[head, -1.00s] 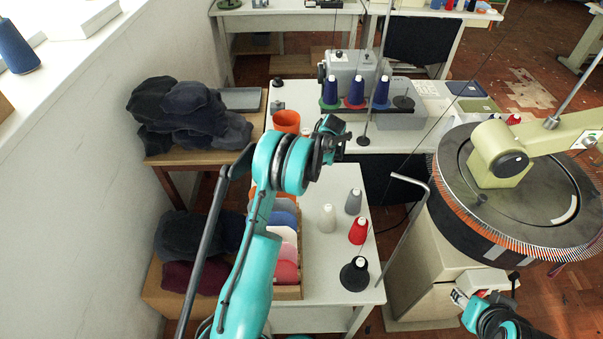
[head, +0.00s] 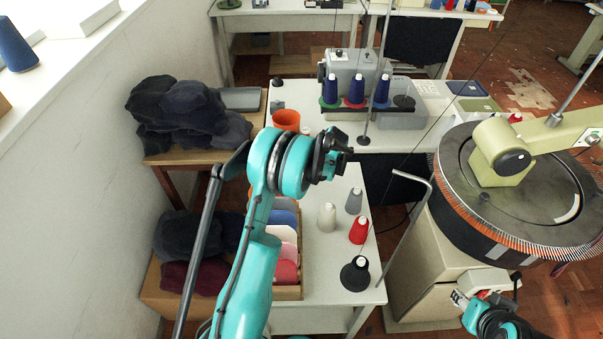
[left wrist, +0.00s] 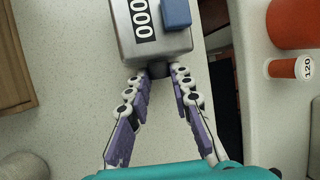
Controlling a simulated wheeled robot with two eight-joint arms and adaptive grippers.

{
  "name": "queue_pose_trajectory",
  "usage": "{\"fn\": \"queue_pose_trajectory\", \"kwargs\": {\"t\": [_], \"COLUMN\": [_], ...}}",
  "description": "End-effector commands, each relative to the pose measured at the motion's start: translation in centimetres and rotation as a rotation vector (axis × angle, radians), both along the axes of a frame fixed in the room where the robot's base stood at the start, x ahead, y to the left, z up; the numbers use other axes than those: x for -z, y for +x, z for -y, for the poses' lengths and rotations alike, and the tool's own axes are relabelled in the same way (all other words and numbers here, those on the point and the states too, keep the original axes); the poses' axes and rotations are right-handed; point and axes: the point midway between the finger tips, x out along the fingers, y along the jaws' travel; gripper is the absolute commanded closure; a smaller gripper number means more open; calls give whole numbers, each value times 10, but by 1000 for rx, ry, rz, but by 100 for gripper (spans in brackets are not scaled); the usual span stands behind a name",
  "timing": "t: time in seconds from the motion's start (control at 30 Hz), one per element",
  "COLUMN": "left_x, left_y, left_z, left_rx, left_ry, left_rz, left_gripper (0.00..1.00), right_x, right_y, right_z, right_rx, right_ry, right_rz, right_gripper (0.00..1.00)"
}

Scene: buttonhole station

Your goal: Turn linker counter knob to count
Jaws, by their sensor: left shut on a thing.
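The counter (left wrist: 150,30) is a grey box with a window of white zeros and a blue block on its face, at the top of the left wrist view. Its dark knob (left wrist: 160,70) sticks out of the near side. My left gripper (left wrist: 160,80) is shut on this knob, with a fingertip on each side. In the head view my left arm's wrist hides the counter and the left fingers. My right gripper (head: 462,299) is at the lower right, by the round linker (head: 520,190); its fingers are too small to read.
An orange cup (head: 286,120) stands left of the sewing machine (head: 350,72). Several thread cones, among them a red one (head: 359,230), stand on the white table (head: 325,275). Dark folded knits (head: 185,110) are piled at the left. A bent metal rod (head: 405,235) rises beside the table.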

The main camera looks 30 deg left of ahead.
Motion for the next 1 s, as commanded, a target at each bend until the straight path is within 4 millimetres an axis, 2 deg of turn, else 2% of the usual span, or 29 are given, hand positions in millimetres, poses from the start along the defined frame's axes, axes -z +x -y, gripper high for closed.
{"fn": "queue_pose_trajectory", "kwargs": {"t": [0.5, 1.0], "left_x": [6, 4], "left_y": [-6, -6], "left_z": [4, 4], "left_rx": [1, -1], "left_ry": [165, 194], "left_rz": [268, 317], "left_gripper": [100, 100], "right_x": [32, 36], "right_y": [0, 0], "right_z": [0, 0], "right_rx": [0, 0], "right_ry": [0, 0], "right_rz": [0, 0], "right_gripper": [57, 57]}}
